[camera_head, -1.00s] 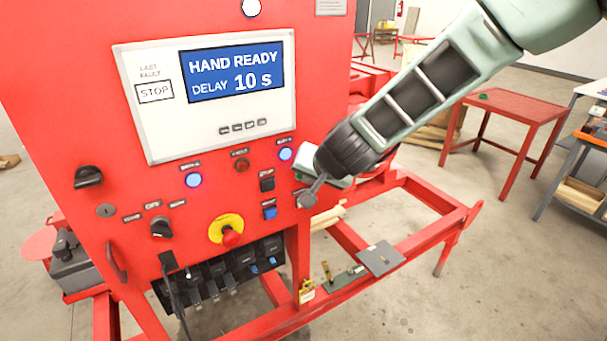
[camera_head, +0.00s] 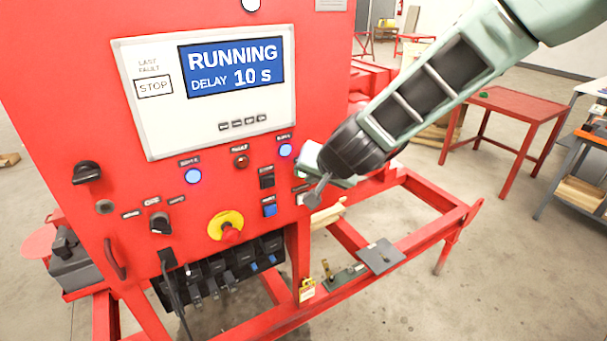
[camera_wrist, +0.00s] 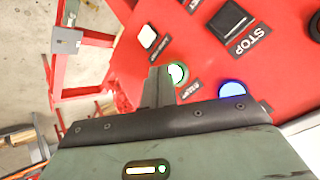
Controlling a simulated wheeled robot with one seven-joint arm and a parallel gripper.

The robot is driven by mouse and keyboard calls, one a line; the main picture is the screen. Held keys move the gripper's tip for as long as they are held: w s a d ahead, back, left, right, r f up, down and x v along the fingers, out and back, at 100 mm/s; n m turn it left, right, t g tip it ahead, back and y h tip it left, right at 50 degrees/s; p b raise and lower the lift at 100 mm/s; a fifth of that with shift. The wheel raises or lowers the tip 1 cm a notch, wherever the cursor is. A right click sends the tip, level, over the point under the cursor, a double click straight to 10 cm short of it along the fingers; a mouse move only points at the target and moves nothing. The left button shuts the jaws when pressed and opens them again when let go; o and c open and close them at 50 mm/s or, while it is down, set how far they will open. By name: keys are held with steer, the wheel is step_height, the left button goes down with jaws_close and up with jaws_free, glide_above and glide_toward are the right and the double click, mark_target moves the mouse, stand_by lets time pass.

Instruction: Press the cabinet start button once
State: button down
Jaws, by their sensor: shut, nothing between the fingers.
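The red cabinet (camera_head: 60,130) has a screen (camera_head: 232,67) that reads "RUNNING, DELAY 10 s". In the wrist view, a round green-lit button (camera_wrist: 178,72) with a pale rim sits beside a partly hidden label that seems to read START. My gripper (camera_wrist: 157,80) is shut and empty, its fingertips just left of that button and partly overlapping it. I cannot tell whether they touch. In the head view my gripper (camera_head: 315,196) is at the panel's right edge, and the green button is hidden behind it.
A black square STOP button (camera_wrist: 231,20) is close by; it also shows in the head view (camera_head: 267,181). A blue lamp (camera_wrist: 232,90) is near my gripper. A red emergency stop (camera_head: 230,233) on yellow sits lower left. The red skid frame (camera_head: 425,235) extends right.

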steer(key=shift+s, duration=0.1)
steer(key=shift+s+d+b, duration=0.65)
steer(key=shift+s+d, duration=0.05)
steer(key=shift+s, duration=0.3)
steer(key=shift+s+d+b, duration=0.65)
steer(key=shift+s+d, duration=0.05)
steer(key=shift+s, duration=0.3)
steer(key=s+a+f+n+g+y+b, duration=0.1)
steer(key=s+f+n+g+b, duration=0.2)
steer(key=s, duration=0.6)
steer(key=s+d+f+n+g+h+b, duration=0.2)
steer(key=s+d, duration=0.4)
steer(key=s, duration=0.4)
steer(key=s+d+f+n+g+h+b, duration=0.2)
steer(key=s+d+f+n+b, duration=0.2)
steer(key=s+d, duration=0.3)
steer(key=s, duration=0.3)
steer(key=shift+d+f+g+h+b, duration=0.25)
steer(key=shift+f+g+h+b, duration=0.05)
steer(key=shift+g+b, duration=0.1)
